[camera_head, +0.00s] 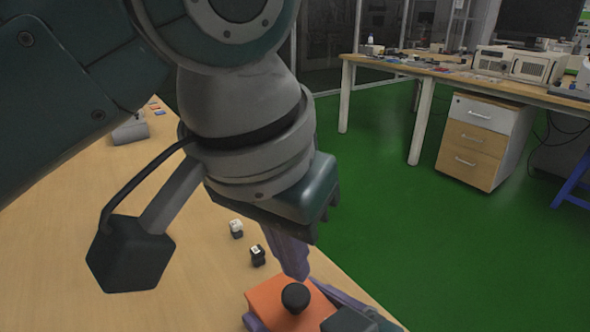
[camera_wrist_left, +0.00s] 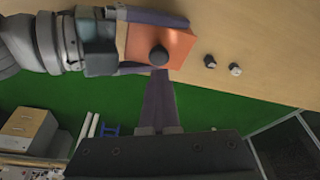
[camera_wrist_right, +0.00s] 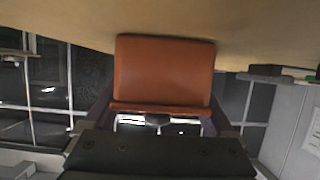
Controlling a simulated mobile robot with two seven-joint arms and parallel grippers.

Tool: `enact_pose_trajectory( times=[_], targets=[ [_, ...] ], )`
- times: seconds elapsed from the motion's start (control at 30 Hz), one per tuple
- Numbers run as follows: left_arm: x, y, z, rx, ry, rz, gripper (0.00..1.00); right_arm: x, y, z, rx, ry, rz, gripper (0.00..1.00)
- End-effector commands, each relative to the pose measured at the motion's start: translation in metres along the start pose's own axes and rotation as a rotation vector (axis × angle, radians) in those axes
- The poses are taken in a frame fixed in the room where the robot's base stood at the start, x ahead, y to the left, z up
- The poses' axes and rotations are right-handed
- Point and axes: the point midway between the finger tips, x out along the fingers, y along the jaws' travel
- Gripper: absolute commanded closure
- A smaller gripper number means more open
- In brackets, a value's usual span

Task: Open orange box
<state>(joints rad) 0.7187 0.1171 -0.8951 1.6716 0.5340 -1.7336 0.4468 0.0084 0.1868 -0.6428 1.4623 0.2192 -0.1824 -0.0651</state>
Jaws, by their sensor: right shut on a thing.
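The orange box (camera_head: 268,299) has a round black knob (camera_head: 295,298) on its top and sits at the table's edge, at the bottom of the head view. The box (camera_wrist_left: 178,42) and knob (camera_wrist_left: 159,57) also show in the left wrist view. My right gripper (camera_head: 295,318) is shut on the box, with a purple finger on either side. The box (camera_wrist_right: 163,75) fills the space between its fingers in the right wrist view. My left gripper (camera_head: 298,274) points down at the knob. Its purple fingers (camera_wrist_left: 160,75) look closed together and empty, tips close to the knob; contact is unclear.
A black-and-white cube (camera_head: 257,255) and a white-topped cube (camera_head: 236,228) stand on the wooden table (camera_head: 60,240) beside the box. A grey object (camera_head: 130,132) lies farther back. Green floor lies past the table edge, with another bench (camera_head: 425,70) beyond.

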Motion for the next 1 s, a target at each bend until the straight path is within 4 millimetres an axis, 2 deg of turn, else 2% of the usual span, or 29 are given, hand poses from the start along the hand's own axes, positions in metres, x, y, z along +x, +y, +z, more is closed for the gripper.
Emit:
enact_pose_trajectory(
  times=[0.37, 0.67, 1.0],
  targets=[
    [-0.0002, 0.0000, -0.0002, 0.000, 0.001, 0.002, 1.00, -0.0001, -0.0004, 0.0009, 0.000, -0.002, -0.001, 1.00],
    [-0.0002, 0.0000, -0.0003, 0.001, 0.001, 0.002, 0.69, -0.0001, -0.0003, 0.0005, 0.000, -0.001, -0.001, 1.00],
    [-0.0050, 0.0002, -0.0012, 0.001, 0.004, 0.003, 0.68, 0.0000, -0.0001, 0.0001, 0.000, 0.000, 0.000, 1.00]
  ],
)
